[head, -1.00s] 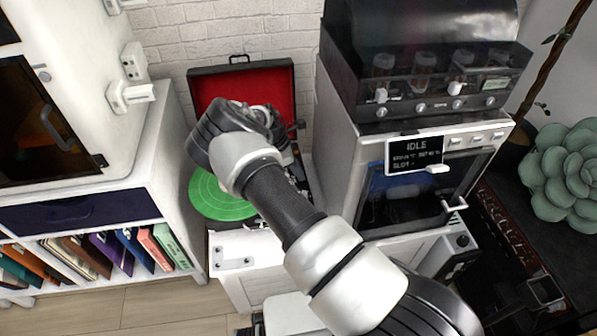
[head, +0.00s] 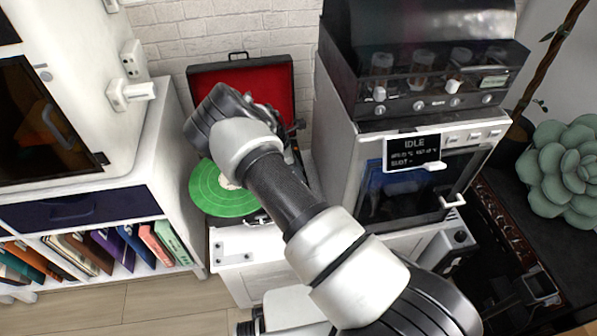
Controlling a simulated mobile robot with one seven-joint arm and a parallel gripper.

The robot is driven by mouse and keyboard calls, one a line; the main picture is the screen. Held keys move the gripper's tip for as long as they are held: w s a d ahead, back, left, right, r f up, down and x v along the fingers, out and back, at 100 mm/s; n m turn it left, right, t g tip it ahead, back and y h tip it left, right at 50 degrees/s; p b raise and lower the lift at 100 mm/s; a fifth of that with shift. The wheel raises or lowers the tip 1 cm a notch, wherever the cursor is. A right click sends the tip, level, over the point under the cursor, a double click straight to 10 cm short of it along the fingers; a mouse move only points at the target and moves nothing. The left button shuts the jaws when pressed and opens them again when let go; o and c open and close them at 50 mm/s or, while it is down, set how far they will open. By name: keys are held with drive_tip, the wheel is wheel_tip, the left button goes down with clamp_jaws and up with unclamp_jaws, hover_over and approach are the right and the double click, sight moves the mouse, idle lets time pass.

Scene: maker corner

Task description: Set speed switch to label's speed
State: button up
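The record player stands in the middle, with its red-lined lid (head: 268,88) open against the brick wall. A green record (head: 212,196) lies on it, and part of its pale centre label (head: 229,181) shows beside my arm. The label's print is too small to read. My arm covers much of the deck, and I cannot make out the speed switch. My gripper (head: 264,112) is over the back of the deck, mostly hidden behind my wrist. Its fingertips and anything between them cannot be seen.
A white cabinet with books (head: 130,245) is at left. At right stands a white appliance with an IDLE display (head: 412,151) and protruding handle (head: 453,201), under a dark rack of jars (head: 440,85). A succulent (head: 562,170) is far right. Floor shows at front left.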

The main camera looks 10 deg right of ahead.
drive_tip(key=p+v, duration=0.2)
drive_tip(key=v, duration=1.5)
drive_tip(key=shift+a+p, duration=0.15)
drive_tip(key=shift+p, duration=0.15)
drive_tip(key=s+d+r+m+t+y, duration=0.1)
drive_tip(key=s+d+r+m+y, duration=0.2)
drive_tip(key=r, duration=0.5)
drive_tip(key=s+r+m, duration=0.4)
drive_tip(key=s+r, duration=0.2)
drive_tip(key=r, duration=0.2)
drive_tip(key=s+d+r+m+t+y, duration=0.1)
drive_tip(key=s+d+r+m+y, duration=0.2)
drive_tip(key=r, duration=0.5)
drive_tip(key=s+d+r+m+t+h+p, duration=0.15)
drive_tip(key=s+r+m, duration=0.25)
drive_tip(key=s, duration=0.7)
drive_tip(key=s+r+m+t+b, duration=0.15)
drive_tip(key=s+r+m, duration=0.25)
drive_tip(key=s, duration=0.7)
wheel_tip(320, 180, up, 15)
drive_tip(key=p, duration=1.6)
drive_tip(key=shift+w+r+t, duration=0.2)
drive_tip(key=shift+w+t, duration=0.1)
drive_tip(key=shift+w, duration=0.05)
